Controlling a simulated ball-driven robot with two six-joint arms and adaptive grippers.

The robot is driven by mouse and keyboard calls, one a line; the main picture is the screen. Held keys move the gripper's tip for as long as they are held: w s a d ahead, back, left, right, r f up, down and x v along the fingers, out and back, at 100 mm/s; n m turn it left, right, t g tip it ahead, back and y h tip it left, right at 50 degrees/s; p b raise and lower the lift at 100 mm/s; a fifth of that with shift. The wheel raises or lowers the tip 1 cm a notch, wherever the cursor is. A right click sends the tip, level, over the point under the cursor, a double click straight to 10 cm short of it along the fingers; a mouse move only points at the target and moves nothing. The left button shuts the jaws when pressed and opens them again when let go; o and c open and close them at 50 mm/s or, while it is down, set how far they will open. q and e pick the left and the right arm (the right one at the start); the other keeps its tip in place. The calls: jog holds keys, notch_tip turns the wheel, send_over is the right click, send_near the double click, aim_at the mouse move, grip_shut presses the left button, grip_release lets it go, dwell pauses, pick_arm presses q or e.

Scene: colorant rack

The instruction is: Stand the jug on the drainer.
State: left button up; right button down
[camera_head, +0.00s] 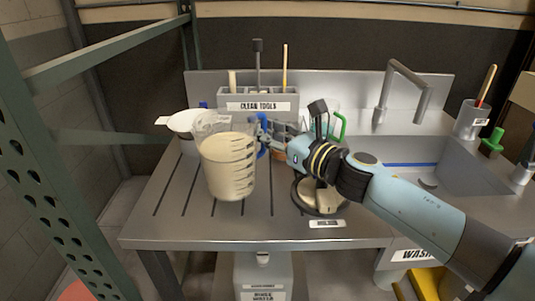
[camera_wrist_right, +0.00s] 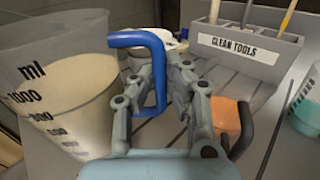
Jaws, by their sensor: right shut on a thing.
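The jug (camera_head: 228,168) is a clear measuring jug with dark marks, a blue handle and cream-coloured contents. It looks upright over the grooved steel drainer (camera_head: 160,217); I cannot tell whether its base touches the surface. The jug also fills the left of the right wrist view (camera_wrist_right: 62,105). My right gripper (camera_head: 266,140) reaches in from the right and is shut on the blue handle; in the wrist view its fingers (camera_wrist_right: 160,85) stand on either side of the handle's grip. My left gripper is not in view.
A white bowl or funnel (camera_head: 181,122) stands behind the jug's left side. The "CLEAN TOOLS" holder (camera_head: 258,105) is at the back. A round dark-rimmed device (camera_head: 318,203) lies under my right arm. The sink (camera_head: 425,175) is right. The drainer's front left is clear.

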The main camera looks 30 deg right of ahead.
notch_tip(320, 180, down, 3)
jog(key=shift+b, duration=0.8)
jog(key=shift+r, duration=0.15)
jog(key=c, duration=1.9)
grip_release()
jog(key=shift+f, duration=0.35)
jog(key=o, duration=0.5)
jog(key=shift+r, duration=0.1)
